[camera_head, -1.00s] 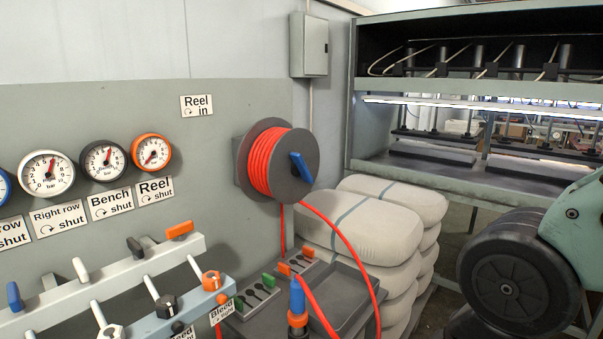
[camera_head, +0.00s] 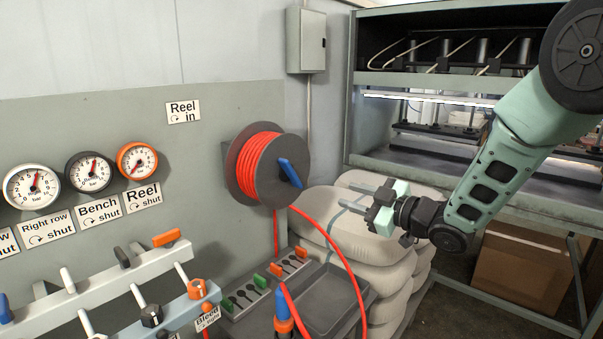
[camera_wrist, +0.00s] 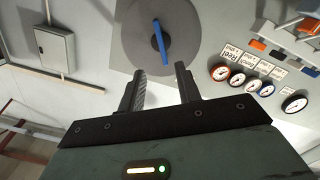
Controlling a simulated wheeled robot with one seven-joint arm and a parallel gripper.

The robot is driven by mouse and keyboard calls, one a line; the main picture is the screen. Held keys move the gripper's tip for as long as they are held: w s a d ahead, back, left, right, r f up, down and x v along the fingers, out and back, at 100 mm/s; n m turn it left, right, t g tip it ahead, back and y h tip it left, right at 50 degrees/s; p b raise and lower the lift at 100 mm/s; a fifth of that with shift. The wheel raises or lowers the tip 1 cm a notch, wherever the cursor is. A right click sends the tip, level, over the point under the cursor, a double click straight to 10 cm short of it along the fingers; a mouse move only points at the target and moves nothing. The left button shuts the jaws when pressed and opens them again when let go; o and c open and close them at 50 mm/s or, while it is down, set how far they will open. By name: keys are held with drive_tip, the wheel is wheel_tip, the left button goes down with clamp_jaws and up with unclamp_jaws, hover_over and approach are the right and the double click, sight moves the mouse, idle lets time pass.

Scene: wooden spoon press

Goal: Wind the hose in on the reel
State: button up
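The hose reel (camera_head: 270,168) is mounted on the grey wall panel, with red hose (camera_head: 252,165) wound on its drum and a blue crank handle (camera_head: 290,172) on its grey face. A length of red hose (camera_head: 338,256) hangs from the reel in a loop toward the bench. My gripper (camera_head: 362,202) is to the right of the reel, apart from it, in front of the sacks. In the wrist view my gripper (camera_wrist: 162,88) is open and empty, its fingers spread. The blue handle (camera_wrist: 161,38) and reel disc (camera_wrist: 185,28) lie beyond the fingertips.
Below left are gauges (camera_head: 137,161) and a valve rail (camera_head: 110,282). A grey tray (camera_head: 335,300) sits on the bench. White sacks (camera_head: 325,228) are stacked behind my gripper; a press rack (camera_head: 440,165) stands at right.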

drive_tip(key=p, duration=0.5)
approach(296, 177)
drive_tip(key=shift+n+y, duration=0.3)
drive_tip(key=shift+y, duration=0.1)
drive_tip(key=x, duration=0.9)
drive_tip(key=shift+w+a+f, duration=0.15)
drive_tip(key=shift+w+f, duration=0.05)
drive_tip(key=shift+w, duration=0.1)
clamp_jaws()
